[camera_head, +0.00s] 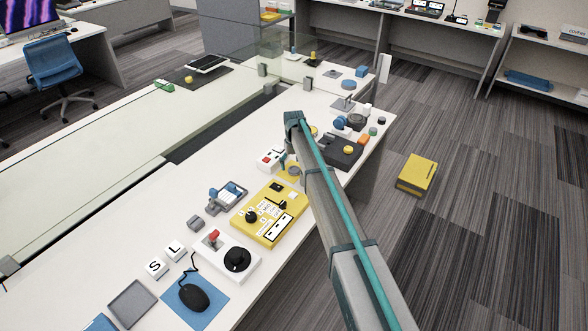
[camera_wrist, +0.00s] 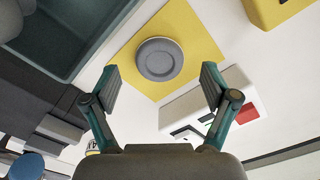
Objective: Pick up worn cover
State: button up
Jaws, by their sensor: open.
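A round grey cover (camera_wrist: 159,59), which I take for the worn cover, lies flat on a yellow mat (camera_wrist: 187,22) in the wrist view. In the head view the cover (camera_head: 294,171) is small and partly crowded by my arm. My gripper (camera_wrist: 161,84) is open, with its two fingers spread wide. The cover appears ahead of the fingertips and between their lines, and nothing is held. In the head view my gripper (camera_head: 286,162) hangs close to the mat, partly hidden, so I cannot tell its exact height.
A white box with a red button (camera_head: 270,158) stands left of the mat; it also shows close to the right finger in the wrist view (camera_wrist: 188,108). A yellow control box (camera_head: 268,214) and a black device (camera_head: 342,152) stand nearby. The table is crowded.

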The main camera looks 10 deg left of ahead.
jog(key=shift+f, duration=0.95)
jog(key=c, duration=1)
jog(key=shift+r, duration=0.1)
jog(key=shift+r+b, duration=0.35)
jog(key=shift+r, duration=0.05)
jog(key=shift+r+b, duration=0.75)
jog(key=shift+r, duration=0.2)
jog(key=s+r+b, duration=0.1)
jog(key=s+r, duration=0.2)
jog(key=s, duration=0.1)
jog(key=s+r+b, duration=0.2)
jog(key=s+r, duration=0.1)
jog(key=s, duration=0.2)
jog(key=s+a+r+b, duration=0.1)
jog(key=s+r, duration=0.3)
jog(key=s, duration=0.1)
jog(key=shift+a+b, duration=0.1)
jog(key=shift+b, duration=0.25)
